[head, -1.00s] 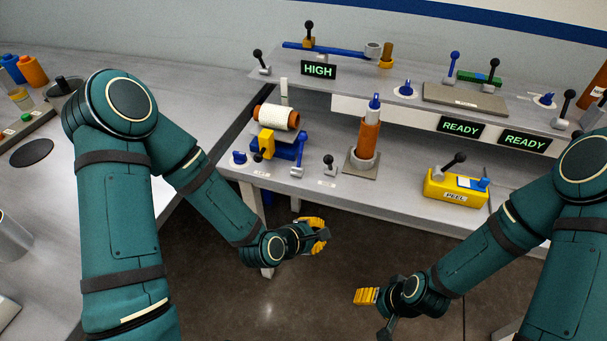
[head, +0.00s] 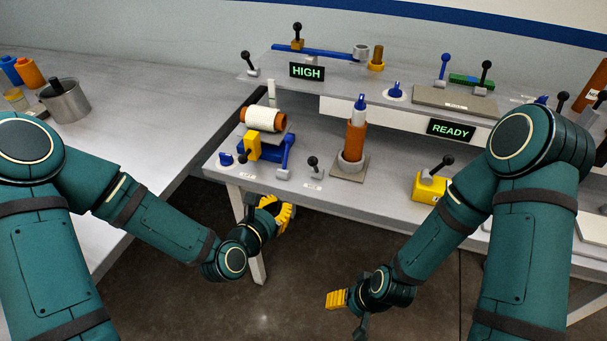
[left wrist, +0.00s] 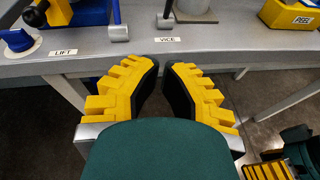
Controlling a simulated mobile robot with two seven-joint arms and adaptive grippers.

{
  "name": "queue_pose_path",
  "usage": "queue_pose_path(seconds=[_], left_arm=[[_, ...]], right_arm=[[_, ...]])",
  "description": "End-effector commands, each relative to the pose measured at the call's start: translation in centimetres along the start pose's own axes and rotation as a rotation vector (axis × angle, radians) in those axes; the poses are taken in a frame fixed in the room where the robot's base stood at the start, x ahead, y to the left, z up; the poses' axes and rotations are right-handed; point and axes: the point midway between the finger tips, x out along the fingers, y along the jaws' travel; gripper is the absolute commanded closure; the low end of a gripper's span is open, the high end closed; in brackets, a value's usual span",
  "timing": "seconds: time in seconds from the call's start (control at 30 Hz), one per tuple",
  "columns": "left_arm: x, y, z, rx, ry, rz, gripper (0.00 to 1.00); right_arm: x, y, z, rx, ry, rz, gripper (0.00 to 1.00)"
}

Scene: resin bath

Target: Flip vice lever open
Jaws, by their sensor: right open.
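The vice lever (head: 314,163), a black knob on a short grey base, stands near the front edge of the lower shelf. Its grey base (left wrist: 167,14) shows behind the VICE label (left wrist: 167,40) in the left wrist view; its knob is out of that picture. The vice (head: 351,164) beside it holds an upright orange cylinder (head: 355,138). My left gripper (head: 280,212) is empty, in front of and below the shelf edge, apart from the lever. Its yellow fingertips (left wrist: 164,66) are close together in the left wrist view. My right gripper (head: 338,299) is open and empty, low over the floor.
A blue lever (head: 286,155) and a blue knob (head: 225,158) stand left of the vice lever. A yellow-and-blue stand with a white roll (head: 264,120) is behind them. Floor is clear below the shelf.

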Motion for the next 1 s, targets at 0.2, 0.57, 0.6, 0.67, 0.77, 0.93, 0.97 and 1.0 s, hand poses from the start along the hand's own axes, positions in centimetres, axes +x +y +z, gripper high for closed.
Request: queue_pose_path(seconds=[0.2, 0.57, 0.6, 0.67, 0.77, 0.93, 0.97, 1.0], left_arm=[[0.8, -0.1, 0.0, 0.002, 0.000, -0.002, 1.00], [7.1, -0.1, -0.1, 0.004, -0.002, -0.002, 1.00], [7.9, -0.1, -0.1, 0.004, -0.001, -0.002, 1.00], [9.1, -0.1, -0.1, 0.003, -0.001, -0.001, 1.00], [10.7, -0.1, 0.4, 0.005, -0.003, -0.001, 1.00], [12.1, -0.1, 2.1, 0.004, -0.001, -0.002, 1.00], [12.3, -0.1, 2.3, 0.004, -0.001, -0.002, 1.00], [12.5, -0.1, 2.4, 0.004, -0.001, -0.001, 1.00]], right_arm=[[0.1, 0.0, 0.0, 0.000, 0.000, 0.000, 0.38], [0.9, 0.3, -0.1, 0.000, 0.004, 0.000, 0.38], [1.0, 0.4, -0.1, 0.000, 0.005, 0.000, 0.38], [1.1, 0.4, -0.1, -0.001, 0.005, 0.000, 0.38], [1.2, 0.4, -0.1, -0.001, 0.006, 0.000, 0.38], [1.1, 0.4, -0.1, -0.001, 0.006, 0.000, 0.38], [1.1, 0.4, -0.1, -0.001, 0.006, 0.000, 0.38], [1.1, 0.4, -0.1, -0.001, 0.006, 0.000, 0.38]])
